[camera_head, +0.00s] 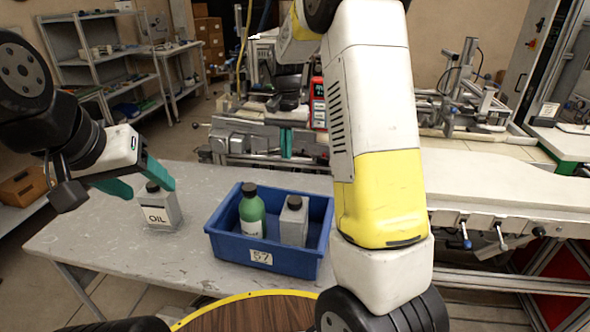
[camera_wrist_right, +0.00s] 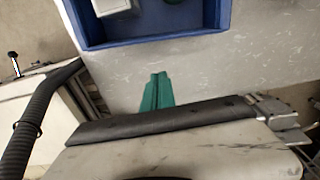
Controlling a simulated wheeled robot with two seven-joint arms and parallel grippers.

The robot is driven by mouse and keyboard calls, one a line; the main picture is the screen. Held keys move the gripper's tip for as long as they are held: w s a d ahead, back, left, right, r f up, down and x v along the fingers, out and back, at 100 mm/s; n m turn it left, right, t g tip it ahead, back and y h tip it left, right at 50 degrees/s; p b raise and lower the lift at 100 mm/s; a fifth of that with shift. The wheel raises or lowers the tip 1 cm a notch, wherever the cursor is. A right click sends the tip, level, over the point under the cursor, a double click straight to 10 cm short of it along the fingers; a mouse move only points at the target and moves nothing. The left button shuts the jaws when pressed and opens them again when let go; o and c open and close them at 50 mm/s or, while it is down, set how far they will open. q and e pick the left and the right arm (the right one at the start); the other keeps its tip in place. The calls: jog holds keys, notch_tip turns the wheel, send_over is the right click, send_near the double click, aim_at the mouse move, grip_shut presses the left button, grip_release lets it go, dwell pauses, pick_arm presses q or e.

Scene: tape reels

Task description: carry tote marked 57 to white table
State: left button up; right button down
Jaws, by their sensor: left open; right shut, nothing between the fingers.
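The blue tote marked 57 (camera_head: 225,243) stands on a scuffed grey-white table (camera_head: 90,235). It holds a green bottle (camera_head: 252,218) and a grey bottle (camera_head: 293,222). My left gripper (camera_head: 140,180) is open, left of the tote, by the top of a grey bottle labelled OIL (camera_head: 158,212); I cannot tell whether they touch. In the right wrist view, my right gripper (camera_wrist_right: 157,90) is shut and empty, its tips just short of the blue tote's wall (camera_wrist_right: 165,32).
A long white worktop (camera_head: 500,190) with clamps along its front lies to the right. Workshop machinery (camera_head: 270,135) stands behind the table. Metal shelves (camera_head: 100,60) stand at the back left. A round brown surface with a yellow rim (camera_head: 250,312) is at the bottom.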

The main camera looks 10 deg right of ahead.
jog(key=s+a+f, duration=0.1)
jog(key=s+f, duration=0.2)
jog(key=f, duration=0.7)
jog(key=shift+f, duration=0.2)
jog(key=shift+s, duration=0.1)
